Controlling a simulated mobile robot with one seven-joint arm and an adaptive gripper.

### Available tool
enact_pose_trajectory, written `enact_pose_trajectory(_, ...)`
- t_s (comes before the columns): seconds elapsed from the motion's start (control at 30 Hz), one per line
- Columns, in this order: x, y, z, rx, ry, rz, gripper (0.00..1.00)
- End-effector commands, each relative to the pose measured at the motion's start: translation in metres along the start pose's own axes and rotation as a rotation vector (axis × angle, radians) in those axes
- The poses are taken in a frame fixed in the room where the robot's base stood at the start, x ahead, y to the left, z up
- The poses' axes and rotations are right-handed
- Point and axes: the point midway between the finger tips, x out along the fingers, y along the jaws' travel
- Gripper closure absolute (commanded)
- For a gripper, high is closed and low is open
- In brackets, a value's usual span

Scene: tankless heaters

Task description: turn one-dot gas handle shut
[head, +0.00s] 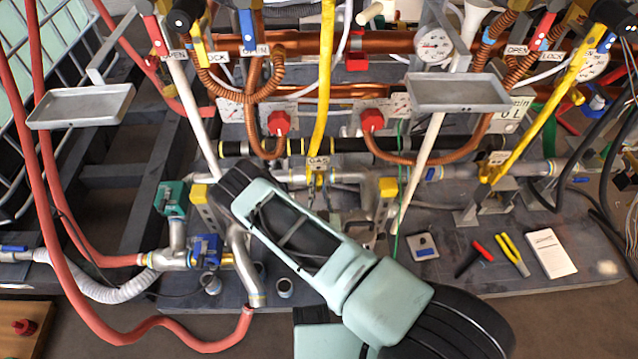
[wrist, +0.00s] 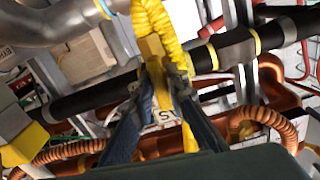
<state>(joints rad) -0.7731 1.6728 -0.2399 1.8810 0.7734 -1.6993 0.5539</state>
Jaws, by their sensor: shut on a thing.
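In the wrist view my gripper (wrist: 166,75) is shut on a narrow yellow gas handle (wrist: 151,47) at the lower end of a ribbed yellow hose (wrist: 153,18). A white label (wrist: 166,116), partly hidden, shows just behind the fingers. I cannot make out any dots on the handle. In the head view a yellow hose (head: 325,75) comes down to a GAS label (head: 318,162) at centre.
A black pipe (wrist: 85,97) runs behind the handle in the wrist view, with a yellow block (wrist: 25,146) at left. Copper hoses (head: 270,125) and red knobs (head: 279,122) crowd the area. A second yellow hose (head: 548,105) stands right.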

Motion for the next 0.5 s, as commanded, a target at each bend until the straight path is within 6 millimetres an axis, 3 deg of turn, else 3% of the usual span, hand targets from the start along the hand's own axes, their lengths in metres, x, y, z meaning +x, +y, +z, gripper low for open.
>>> enact_pose_trajectory(0.5,0.0011,0.0015,-0.0014,0.454,0.002,0.004,1.0)
